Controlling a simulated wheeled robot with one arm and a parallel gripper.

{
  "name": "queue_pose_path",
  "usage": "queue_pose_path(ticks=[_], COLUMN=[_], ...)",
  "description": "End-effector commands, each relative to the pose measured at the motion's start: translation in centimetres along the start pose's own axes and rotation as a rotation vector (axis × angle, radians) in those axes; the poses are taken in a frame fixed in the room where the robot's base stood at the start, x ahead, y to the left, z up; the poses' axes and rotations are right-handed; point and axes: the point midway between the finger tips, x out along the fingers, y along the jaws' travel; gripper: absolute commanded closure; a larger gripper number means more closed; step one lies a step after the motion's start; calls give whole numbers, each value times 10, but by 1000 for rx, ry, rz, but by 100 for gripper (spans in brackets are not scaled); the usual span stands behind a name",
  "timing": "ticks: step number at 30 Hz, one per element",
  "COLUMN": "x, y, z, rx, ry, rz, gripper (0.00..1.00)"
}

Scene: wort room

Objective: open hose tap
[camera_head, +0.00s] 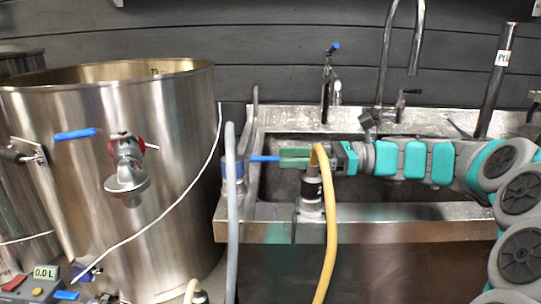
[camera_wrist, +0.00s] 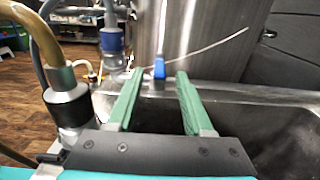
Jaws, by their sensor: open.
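The hose tap's blue lever (camera_head: 264,158) shows at the left end of the sink, close to a blue fitting on a grey hose. My gripper (camera_head: 282,157) reaches in from the right, with its green fingers level with the lever. In the wrist view, my gripper (camera_wrist: 158,80) is open and empty. The blue lever (camera_wrist: 159,68) shows end-on between its two fingertips, or just beyond them. Whether a finger touches it I cannot tell. The tap body is mostly hidden behind the hose and fittings.
A yellow hose (camera_head: 330,240) with a black coupling (camera_wrist: 68,108) stands close beside my gripper. The grey hose (camera_head: 232,230) hangs at the sink's left. A large steel kettle (camera_head: 180,210) with its own blue-handled valve (camera_head: 75,134) stands left. The sink rim (camera_head: 400,212) runs below my arm.

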Motion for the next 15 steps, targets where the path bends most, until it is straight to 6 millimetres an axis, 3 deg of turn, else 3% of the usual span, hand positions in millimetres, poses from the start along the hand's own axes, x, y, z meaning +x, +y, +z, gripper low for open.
queue_pose_path(ticks=[6,15], x=[34,49], y=[1,0], z=[-1,-1], rx=[3,1], ry=[2,2], rz=[3,1], gripper=[49,49])
